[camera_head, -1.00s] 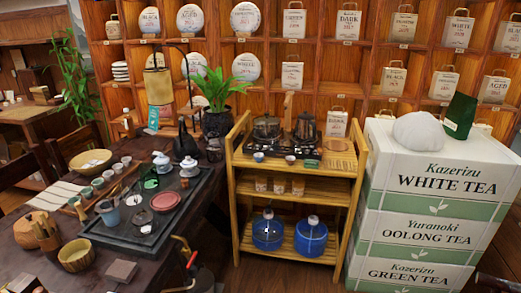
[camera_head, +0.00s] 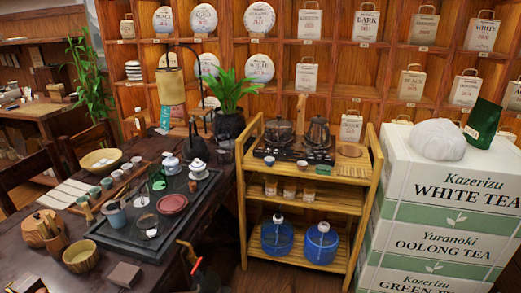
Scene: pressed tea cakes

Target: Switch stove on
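The stove (camera_head: 296,156) is a dark, low unit on the top shelf of a wooden cart (camera_head: 244,190). A squat dark kettle (camera_head: 279,139) and a taller dark kettle (camera_head: 318,134) stand on it. Its controls are too small to make out, and I cannot tell whether it is on. My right gripper does not show clearly.
A dark tea table (camera_head: 75,262) with a tray (camera_head: 105,238) and teaware fills the left. Stacked white tea boxes (camera_head: 445,190) stand right of the cart. Blue water jugs (camera_head: 321,243) sit on its bottom shelf. Shelving (camera_head: 290,90) closes off the back.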

